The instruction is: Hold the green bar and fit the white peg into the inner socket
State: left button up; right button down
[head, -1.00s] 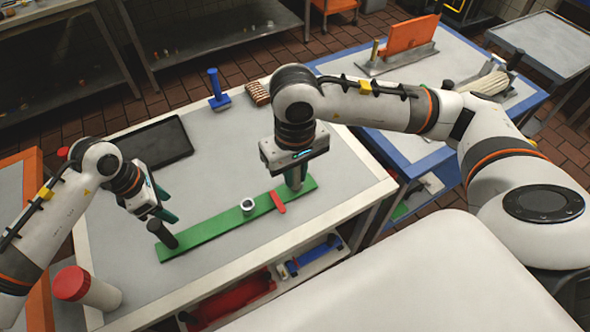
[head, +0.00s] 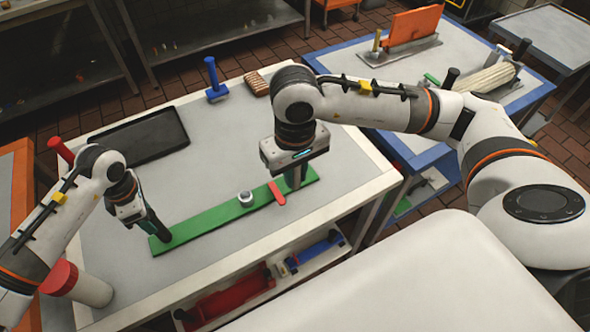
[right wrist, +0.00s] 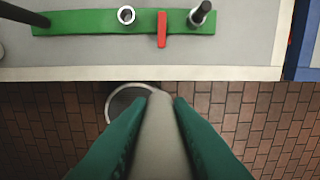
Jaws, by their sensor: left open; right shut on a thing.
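The green bar (head: 205,226) lies flat on the table. It has a white-rimmed socket (right wrist: 126,15) near its middle, a red tab (right wrist: 162,28), and a dark, white-ringed post or socket (right wrist: 201,13) towards its right end. My right gripper (right wrist: 157,97) is shut on the white peg (right wrist: 157,135); in the head view it is over the bar's right end, largely hiding the peg. A dark upright handle (head: 157,233) stands at the bar's left end. My left gripper (head: 146,224) is open and low at this handle; its fingers are partly hidden, and I cannot tell whether they touch it.
A black tray (head: 140,137), a blue tool (head: 214,78) and a brown ridged block (head: 257,84) are at the back of the table (head: 215,140). A red-lidded jar (head: 77,283) stands at the front left. A shelf below holds red and blue items.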

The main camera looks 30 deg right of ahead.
pick_arm(q)
jog(key=shift+f+b, duration=0.6)
jog(key=shift+f, duration=0.9)
jog(key=shift+c, duration=0.2)
grip_shut()
jog(key=shift+o, duration=0.2)
grip_release()
grip_shut()
dwell(0.7)
